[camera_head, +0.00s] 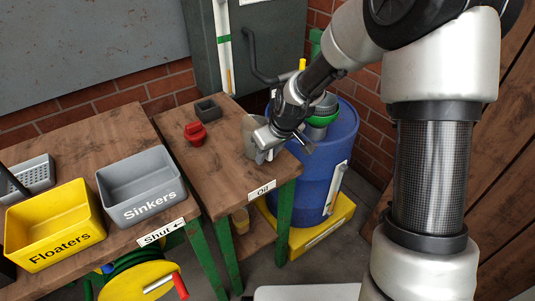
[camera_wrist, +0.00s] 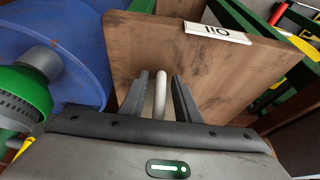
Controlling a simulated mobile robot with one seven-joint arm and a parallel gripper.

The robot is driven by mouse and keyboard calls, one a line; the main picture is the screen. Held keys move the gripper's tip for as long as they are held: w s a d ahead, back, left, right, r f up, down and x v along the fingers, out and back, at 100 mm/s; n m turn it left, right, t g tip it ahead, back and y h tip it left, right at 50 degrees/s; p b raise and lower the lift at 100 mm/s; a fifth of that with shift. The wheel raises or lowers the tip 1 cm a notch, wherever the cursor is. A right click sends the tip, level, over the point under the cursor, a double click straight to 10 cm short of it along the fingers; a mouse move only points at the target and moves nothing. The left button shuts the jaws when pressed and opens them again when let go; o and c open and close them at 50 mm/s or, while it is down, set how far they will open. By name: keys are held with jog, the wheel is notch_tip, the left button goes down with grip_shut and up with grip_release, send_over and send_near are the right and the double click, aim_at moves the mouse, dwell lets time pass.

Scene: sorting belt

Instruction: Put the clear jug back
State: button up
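The clear jug (camera_head: 250,127) stands on the wooden table marked Oil, partly hidden behind my gripper (camera_head: 264,148) in the head view. In the wrist view, my gripper (camera_wrist: 160,86) has its two dark fingers apart. A pale upright bar, seemingly the jug's handle (camera_wrist: 160,96), lies between them, with a narrow gap visible on each side. The rest of the jug cannot be made out in the wrist view.
A red object (camera_head: 195,133) and a dark square holder (camera_head: 208,110) sit on the Oil table (camera_head: 225,185). A blue barrel (camera_head: 335,150) with a green-topped vessel (camera_head: 323,110) stands right. The Sinkers bin (camera_head: 143,184) and Floaters bin (camera_head: 55,225) are left.

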jog(key=p+v, duration=0.3)
jog(key=v, duration=0.8)
jog(key=shift+r, duration=0.35)
